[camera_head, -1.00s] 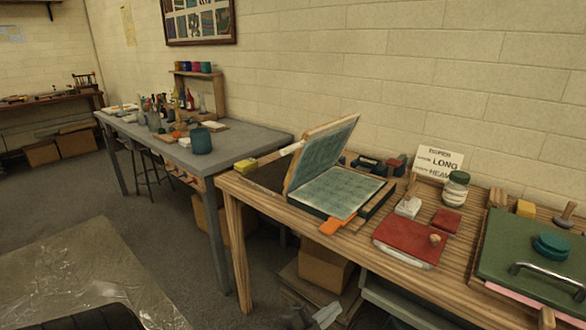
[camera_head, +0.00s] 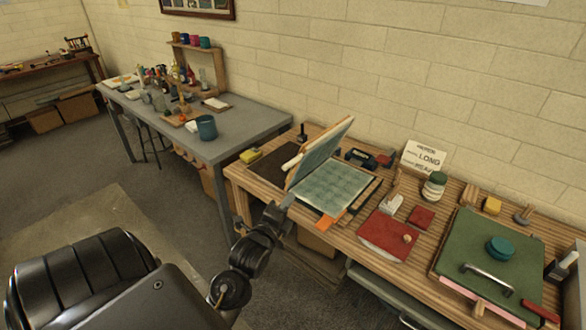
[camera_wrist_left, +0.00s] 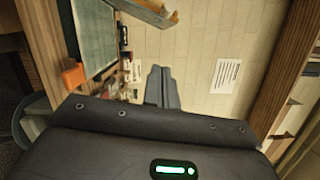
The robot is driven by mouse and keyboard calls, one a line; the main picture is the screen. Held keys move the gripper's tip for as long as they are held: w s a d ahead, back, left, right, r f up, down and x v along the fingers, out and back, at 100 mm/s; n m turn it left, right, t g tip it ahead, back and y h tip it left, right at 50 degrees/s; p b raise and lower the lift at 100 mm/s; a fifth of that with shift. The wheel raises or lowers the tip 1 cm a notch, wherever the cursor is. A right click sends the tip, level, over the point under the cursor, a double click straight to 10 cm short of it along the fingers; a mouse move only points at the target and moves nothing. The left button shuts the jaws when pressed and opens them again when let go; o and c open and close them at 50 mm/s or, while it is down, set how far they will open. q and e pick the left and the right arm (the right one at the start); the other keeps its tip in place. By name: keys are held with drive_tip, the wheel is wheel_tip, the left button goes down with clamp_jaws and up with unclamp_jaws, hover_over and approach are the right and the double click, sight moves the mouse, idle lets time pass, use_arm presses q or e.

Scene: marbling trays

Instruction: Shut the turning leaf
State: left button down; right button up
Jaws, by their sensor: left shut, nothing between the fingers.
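The turning leaf (camera_head: 319,152) is a wood-edged panel with a grey-green inner face. It stands raised and tilted on the left side of a flat bed with a green patterned sheet (camera_head: 334,186). An orange tab (camera_head: 331,222) sticks out at the bed's front. My left gripper (camera_head: 287,201) is at the table's front edge, near the leaf's lower front corner; I cannot tell whether it touches. In the left wrist view its fingers (camera_wrist_left: 162,88) are together and empty, with the bed (camera_wrist_left: 92,32) and orange tab (camera_wrist_left: 73,75) to the left. My right gripper is not seen.
On the slatted table, a red board (camera_head: 386,235), a jar (camera_head: 434,186) and a sign (camera_head: 424,157) stand right of the bed. A green board with a handle (camera_head: 486,254) lies further right. A yellow block (camera_head: 250,156) is left of the leaf.

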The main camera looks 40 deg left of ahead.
use_arm(q)
drive_tip(key=w+a+r+p, duration=0.1)
drive_tip(key=w+a+p, duration=0.5)
drive_tip(key=w, duration=0.3)
drive_tip(key=shift+w+a, duration=0.2)
